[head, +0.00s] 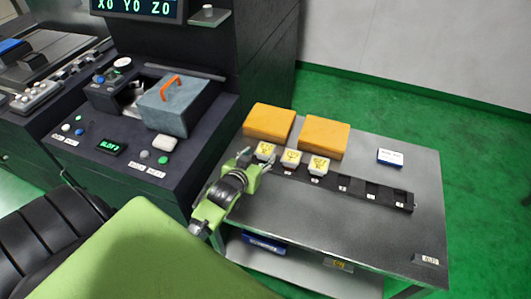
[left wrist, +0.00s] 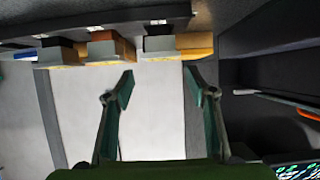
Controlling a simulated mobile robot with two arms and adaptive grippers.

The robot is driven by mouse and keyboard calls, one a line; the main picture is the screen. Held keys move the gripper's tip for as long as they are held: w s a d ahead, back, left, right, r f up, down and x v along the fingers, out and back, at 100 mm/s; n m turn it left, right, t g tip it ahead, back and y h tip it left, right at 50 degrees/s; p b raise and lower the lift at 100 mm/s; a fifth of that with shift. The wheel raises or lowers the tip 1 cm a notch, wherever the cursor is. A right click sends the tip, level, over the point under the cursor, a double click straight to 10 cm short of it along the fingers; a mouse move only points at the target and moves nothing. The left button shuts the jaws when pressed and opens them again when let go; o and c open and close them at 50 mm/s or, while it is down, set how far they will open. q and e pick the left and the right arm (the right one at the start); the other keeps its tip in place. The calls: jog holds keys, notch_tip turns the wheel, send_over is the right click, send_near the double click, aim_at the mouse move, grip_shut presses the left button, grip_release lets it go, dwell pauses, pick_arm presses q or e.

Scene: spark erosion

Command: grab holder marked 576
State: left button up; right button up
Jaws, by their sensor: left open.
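Three white holders with yellow, dark-marked tops stand in a row in a black slotted rail (head: 385,198) on the grey table: a left one (head: 265,150), a middle one (head: 291,157) and a right one (head: 319,165). The marks are too small to read, so I cannot tell which is 576. My left gripper (head: 257,160) is open and empty, close to the left holder. In the left wrist view, holders show along the top, one (left wrist: 160,45) ahead of the gap between the open fingers (left wrist: 159,76). My right gripper is not in view.
Two orange boxes (head: 270,119) (head: 325,136) stand behind the holders. A blue-and-white box (head: 390,157) lies at the table's back right. The rail's right slots look empty. A dark machine (head: 120,175) with a grey, orange-handled block (head: 178,105) stands left.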

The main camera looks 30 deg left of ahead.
aim_at(265, 149)
pick_arm(q)
jog(key=x, duration=0.3)
jog(key=shift+f+p+x, duration=0.25)
jog(key=shift+p+x, duration=0.4)
jog(key=shift+x, duration=1.95)
jog(key=shift+s+a, duration=0.1)
jog(key=shift+s, duration=0.05)
jog(key=shift+c, duration=0.2)
jog(key=c, duration=1.1)
